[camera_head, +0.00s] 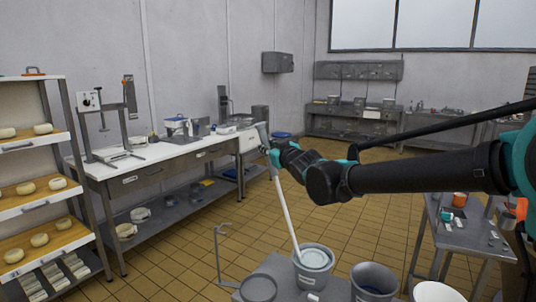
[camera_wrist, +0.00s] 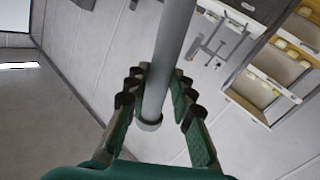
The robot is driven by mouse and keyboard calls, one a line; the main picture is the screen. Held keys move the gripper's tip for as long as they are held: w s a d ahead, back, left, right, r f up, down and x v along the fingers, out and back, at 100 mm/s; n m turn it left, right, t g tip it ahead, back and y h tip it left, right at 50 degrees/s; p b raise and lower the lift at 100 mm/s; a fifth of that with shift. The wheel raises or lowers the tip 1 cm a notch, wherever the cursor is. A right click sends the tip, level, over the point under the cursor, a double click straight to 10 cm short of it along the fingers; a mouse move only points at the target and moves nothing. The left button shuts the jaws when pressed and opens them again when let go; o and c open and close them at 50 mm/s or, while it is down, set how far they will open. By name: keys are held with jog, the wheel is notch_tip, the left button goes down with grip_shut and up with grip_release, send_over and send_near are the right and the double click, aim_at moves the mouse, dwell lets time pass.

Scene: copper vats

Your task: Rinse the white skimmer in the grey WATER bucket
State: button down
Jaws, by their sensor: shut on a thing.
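The white skimmer's long pale handle (camera_head: 286,213) slants down from my gripper (camera_head: 273,156) to a grey bucket (camera_head: 310,278) at the bottom centre of the head view. The handle's lower end is at or inside this bucket's mouth. A pale round surface shows inside the rim; I cannot tell whether it is the skimmer's head or liquid. The bucket has a small white label, too small to read. In the wrist view, the handle (camera_wrist: 170,50) lies between the fingers of my gripper (camera_wrist: 155,98), which is shut on it near a collar-like end.
Another grey bucket (camera_head: 374,284) and a white bucket (camera_head: 437,292) stand to the right, and a dark grey container (camera_head: 258,289) stands to the left. A thin metal stand (camera_head: 219,255) is farther left. A side table (camera_head: 462,232) is at right. Tiled floor beyond is clear.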

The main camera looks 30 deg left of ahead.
notch_tip(320, 180, up, 9)
dwell(0.4)
